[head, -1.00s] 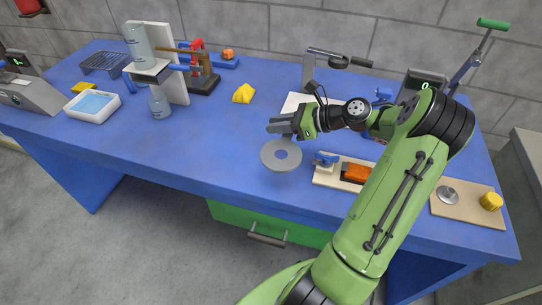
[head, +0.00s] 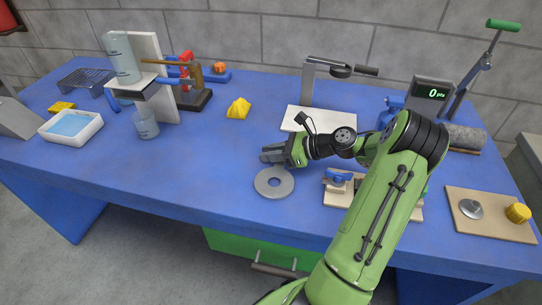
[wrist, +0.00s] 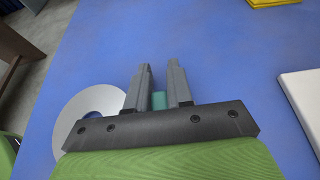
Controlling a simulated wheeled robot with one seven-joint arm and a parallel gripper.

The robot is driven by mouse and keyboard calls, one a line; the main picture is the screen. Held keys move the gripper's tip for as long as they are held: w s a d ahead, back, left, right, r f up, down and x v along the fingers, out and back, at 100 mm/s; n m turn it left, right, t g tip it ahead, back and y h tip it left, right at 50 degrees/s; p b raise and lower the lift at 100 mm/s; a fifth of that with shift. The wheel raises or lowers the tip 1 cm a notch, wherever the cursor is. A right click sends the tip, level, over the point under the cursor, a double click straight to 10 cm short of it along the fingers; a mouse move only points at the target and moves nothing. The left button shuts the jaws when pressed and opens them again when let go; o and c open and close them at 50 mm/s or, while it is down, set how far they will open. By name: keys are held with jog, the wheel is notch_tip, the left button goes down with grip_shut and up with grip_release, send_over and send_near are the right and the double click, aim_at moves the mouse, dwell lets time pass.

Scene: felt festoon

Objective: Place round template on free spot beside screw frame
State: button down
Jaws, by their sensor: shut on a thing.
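The round template, a flat grey disc with a hole in its middle (head: 274,193), shows just in front of my gripper (head: 266,154), low over the blue table. I cannot tell whether it touches the table. In the wrist view the disc (wrist: 72,125) is at the left, partly hidden by my gripper (wrist: 160,70). A teal piece (wrist: 158,100) shows between the fingers; its join to the disc is hidden. My gripper is shut on the template. I cannot tell for sure which stand is the screw frame; a board with a blue clamp (head: 338,177) lies right of the disc.
A white board (head: 330,118) with an upright arm stands behind my gripper. A yellow piece (head: 238,108) lies at the back left, and a white tray (head: 75,140) stands far left. A board with a yellow knob (head: 518,212) is at the right. The table left of the disc is clear.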

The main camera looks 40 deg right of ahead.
jog(key=c, duration=1)
grip_release()
